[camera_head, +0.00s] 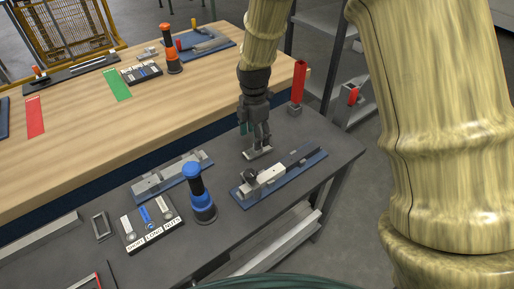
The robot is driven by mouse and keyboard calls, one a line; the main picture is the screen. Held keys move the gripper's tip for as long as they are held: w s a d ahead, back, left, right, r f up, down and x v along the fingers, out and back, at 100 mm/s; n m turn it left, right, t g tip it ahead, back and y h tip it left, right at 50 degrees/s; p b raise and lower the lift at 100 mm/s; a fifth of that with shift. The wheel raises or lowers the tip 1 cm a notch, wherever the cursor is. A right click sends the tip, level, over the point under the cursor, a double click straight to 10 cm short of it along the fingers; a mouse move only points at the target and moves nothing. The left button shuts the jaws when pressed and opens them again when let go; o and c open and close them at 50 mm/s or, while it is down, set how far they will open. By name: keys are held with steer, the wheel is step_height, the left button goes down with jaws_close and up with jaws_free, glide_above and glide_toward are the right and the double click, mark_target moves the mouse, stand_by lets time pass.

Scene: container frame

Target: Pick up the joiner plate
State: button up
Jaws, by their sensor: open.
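A small flat light-grey piece, which looks like the joiner plate (258,153), lies on the dark grey bench (328,143). My gripper (260,146) points down right over it, with its fingers open. The fingertips are at or just above the plate and hide part of it. I cannot tell whether they touch it.
A blue base with a grey clamp fixture (262,184) is close in front of the plate. Another fixture (170,178), a blue-handled tool (198,190) and a labelled tray (150,224) stand to the left. A red-handled tool (298,82) stands behind right. A wooden table (195,98) lies beyond.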

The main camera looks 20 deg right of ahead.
steer(key=shift+s+d+f+p, duration=0.4)
steer(key=shift+s+f+p, duration=0.15)
steer(key=shift+s+f, duration=0.15)
steer(key=shift+w+f, duration=0.2)
steer(key=shift+f, duration=0.85)
steer(key=shift+w+f, duration=0.1)
steer(key=shift+f, duration=0.35)
steer(key=shift+s+r, duration=0.1)
steer(key=shift+s, duration=0.1)
steer(key=shift+w, duration=0.15)
steer(key=shift+c, duration=1.4)
steer(key=c, duration=0.9)
